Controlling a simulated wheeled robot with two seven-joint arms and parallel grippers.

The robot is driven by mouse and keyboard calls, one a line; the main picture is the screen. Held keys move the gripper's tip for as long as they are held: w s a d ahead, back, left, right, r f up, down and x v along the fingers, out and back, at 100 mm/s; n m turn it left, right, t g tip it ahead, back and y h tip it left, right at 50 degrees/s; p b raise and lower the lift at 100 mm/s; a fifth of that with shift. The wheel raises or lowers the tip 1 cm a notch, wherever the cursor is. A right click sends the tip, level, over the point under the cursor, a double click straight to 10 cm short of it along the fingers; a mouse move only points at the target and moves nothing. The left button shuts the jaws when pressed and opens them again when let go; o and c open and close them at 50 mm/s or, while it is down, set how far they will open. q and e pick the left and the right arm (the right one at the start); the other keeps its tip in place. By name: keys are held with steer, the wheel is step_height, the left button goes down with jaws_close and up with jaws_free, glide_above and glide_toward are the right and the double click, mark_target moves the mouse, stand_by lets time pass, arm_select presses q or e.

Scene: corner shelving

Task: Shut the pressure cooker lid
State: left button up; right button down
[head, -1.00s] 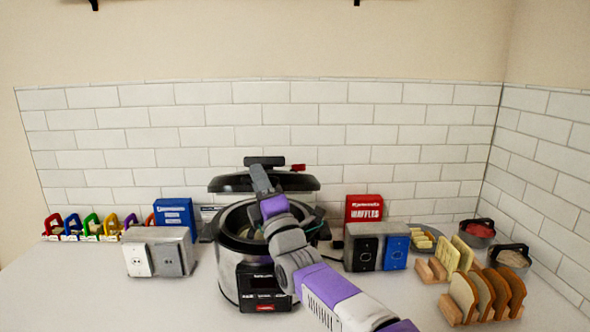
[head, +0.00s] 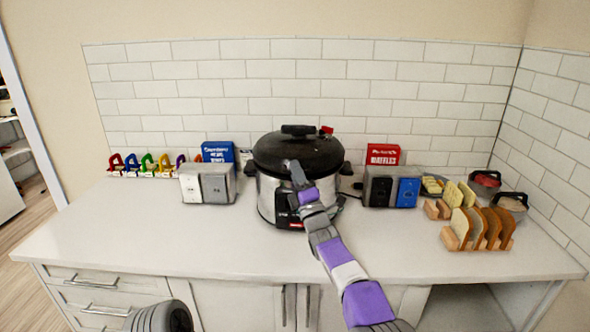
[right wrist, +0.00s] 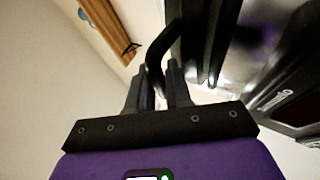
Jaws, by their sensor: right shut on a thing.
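The pressure cooker (head: 283,198) is a steel pot with a black front panel, standing at the back middle of the counter. Its black domed lid (head: 297,150) lies over the pot mouth and looks level; the head view cannot show whether it is locked. The lid has a black top handle and a small red valve. My right gripper (head: 291,166) is at the lid's front edge, with its arm crossing the pot's front right. In the right wrist view, my right gripper's fingers (right wrist: 160,88) are shut on a black curved piece that seems part of the lid. My left gripper is out of view.
Grey-and-white (head: 207,184) and black-and-blue (head: 391,187) boxes flank the cooker. A blue box (head: 217,151) and red waffle box (head: 384,154) stand behind. Colored clips (head: 148,165) line the left; bread racks (head: 479,232) stand right. The counter front (head: 170,240) is clear.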

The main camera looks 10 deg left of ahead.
steer(key=shift+w+f, duration=0.1)
steer(key=shift+f, duration=0.3)
steer(key=shift+f, duration=0.1)
steer(key=c, duration=1.1)
jaws_free()
steer(key=shift+f, duration=0.2)
steer(key=shift+s+r+b+v, duration=0.1)
steer(key=shift+r+b+v, duration=0.1)
steer(key=shift+v, duration=1)
steer(key=shift+s+r+b+v, duration=0.1)
steer(key=shift+b+v, duration=0.1)
steer(key=shift+v, duration=1)
steer(key=shift+s+r+b+v, duration=0.1)
steer(key=shift+r+b+v, duration=0.1)
steer(key=shift+v, duration=1)
